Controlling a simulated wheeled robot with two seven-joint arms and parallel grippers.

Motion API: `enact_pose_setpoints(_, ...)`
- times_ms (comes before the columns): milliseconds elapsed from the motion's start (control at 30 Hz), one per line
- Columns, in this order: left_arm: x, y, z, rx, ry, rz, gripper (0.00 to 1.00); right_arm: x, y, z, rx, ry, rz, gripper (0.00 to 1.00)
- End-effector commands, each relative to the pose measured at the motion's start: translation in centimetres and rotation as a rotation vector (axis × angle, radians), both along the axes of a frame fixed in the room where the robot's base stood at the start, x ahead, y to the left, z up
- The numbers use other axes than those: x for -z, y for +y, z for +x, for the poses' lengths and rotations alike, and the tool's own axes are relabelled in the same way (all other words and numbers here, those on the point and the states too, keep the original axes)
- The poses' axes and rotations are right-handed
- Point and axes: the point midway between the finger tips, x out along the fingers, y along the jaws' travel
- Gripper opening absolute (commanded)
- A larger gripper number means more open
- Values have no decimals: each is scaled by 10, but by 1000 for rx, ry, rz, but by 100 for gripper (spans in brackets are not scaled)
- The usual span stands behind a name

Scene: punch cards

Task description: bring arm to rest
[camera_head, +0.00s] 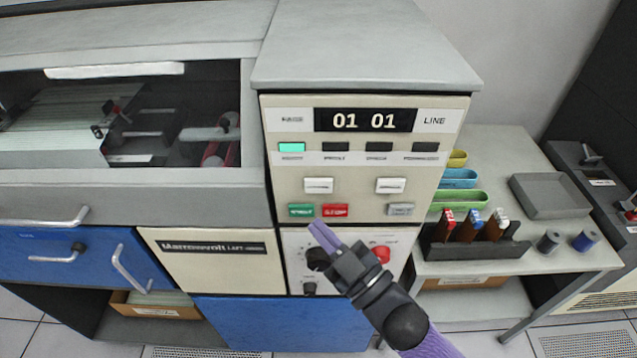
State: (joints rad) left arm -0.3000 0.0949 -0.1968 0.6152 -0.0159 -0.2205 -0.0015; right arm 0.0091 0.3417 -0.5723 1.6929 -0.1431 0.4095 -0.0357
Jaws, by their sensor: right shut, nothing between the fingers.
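My right gripper (322,236) reaches up from the bottom right, its purple fingertips shut with nothing between them. It is in front of the machine's control panel (283,170), just below the red button (335,210) in this view. I cannot tell whether the tips touch the panel. My right arm (432,343) runs down out of the picture. The display (365,120) reads 01 01, and the leftmost indicator (291,147) is lit green. My left gripper is not in view.
A lower panel with a black knob (316,259) and a red knob (381,254) is close to my gripper. Blue cabinet doors (280,323) lie below.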

Motion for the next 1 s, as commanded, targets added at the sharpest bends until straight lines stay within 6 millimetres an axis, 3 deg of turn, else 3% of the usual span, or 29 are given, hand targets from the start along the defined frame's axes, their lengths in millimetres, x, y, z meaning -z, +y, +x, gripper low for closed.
enact_pose_setpoints(467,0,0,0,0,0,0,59,0,0,0,0,0,0,0)
enact_pose_setpoints(567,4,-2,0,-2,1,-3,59,16,-4,3,20,38,-12,0)
enact_pose_setpoints(667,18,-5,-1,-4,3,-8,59,84,-23,10,110,210,-65,0)
enact_pose_setpoints(767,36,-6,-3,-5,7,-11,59,188,-56,0,244,484,-144,0)
enact_pose_setpoints(800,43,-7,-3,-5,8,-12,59,227,-70,-10,295,595,-175,0)
enact_pose_setpoints(867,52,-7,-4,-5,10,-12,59,284,-91,-35,367,764,-219,0)
enact_pose_setpoints(900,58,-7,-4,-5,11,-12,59,319,-104,-56,412,877,-248,0)
enact_pose_setpoints(967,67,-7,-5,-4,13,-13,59,368,-123,-94,477,1048,-291,0)
enact_pose_setpoints(1000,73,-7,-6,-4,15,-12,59,398,-134,-124,517,1162,-319,0)
